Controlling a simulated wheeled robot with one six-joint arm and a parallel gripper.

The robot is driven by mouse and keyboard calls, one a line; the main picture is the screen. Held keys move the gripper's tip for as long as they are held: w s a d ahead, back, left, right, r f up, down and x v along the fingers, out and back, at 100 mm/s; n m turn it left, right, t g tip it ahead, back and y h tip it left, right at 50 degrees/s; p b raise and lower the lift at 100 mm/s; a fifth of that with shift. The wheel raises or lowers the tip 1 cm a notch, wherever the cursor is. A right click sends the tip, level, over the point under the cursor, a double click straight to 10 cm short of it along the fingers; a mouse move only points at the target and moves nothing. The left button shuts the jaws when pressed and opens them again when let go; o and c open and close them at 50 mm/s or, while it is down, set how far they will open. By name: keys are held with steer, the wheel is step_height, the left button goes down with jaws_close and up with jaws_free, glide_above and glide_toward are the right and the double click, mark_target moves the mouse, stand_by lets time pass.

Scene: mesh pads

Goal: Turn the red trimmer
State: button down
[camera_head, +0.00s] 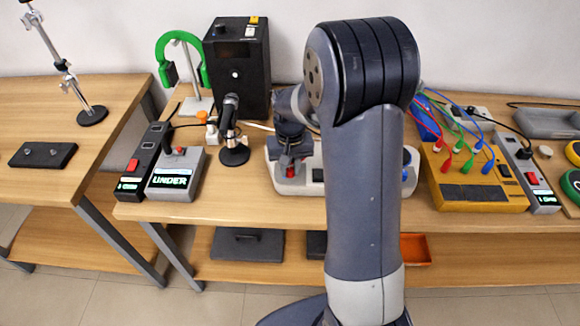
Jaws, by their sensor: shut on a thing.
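My gripper (291,160) points down over the left part of a white device (312,188) on the table. A small red part (291,172), which looks like the red trimmer, shows at the fingertips. My gripper is shut on it, though the fingers are small and partly hidden here. My own arm stands in front of the middle and right of the device. The trimmer's turn angle cannot be made out.
Left of the device stand a microphone (234,125), a grey box reading "UNDER" (176,172) and a black power strip (149,150). A black speaker box (238,65) stands behind. Right is a yellow board (470,190) with coloured cables.

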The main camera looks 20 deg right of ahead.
mark_target(290, 170)
steer(key=shift+n, duration=0.7)
steer(key=c, duration=1.3)
jaws_free()
steer(key=shift+o, duration=0.2)
step_height(290, 170, up, 11)
steer(key=shift+f, duration=0.2)
step_height(290, 170, down, 11)
steer(key=shift+r, duration=0.2)
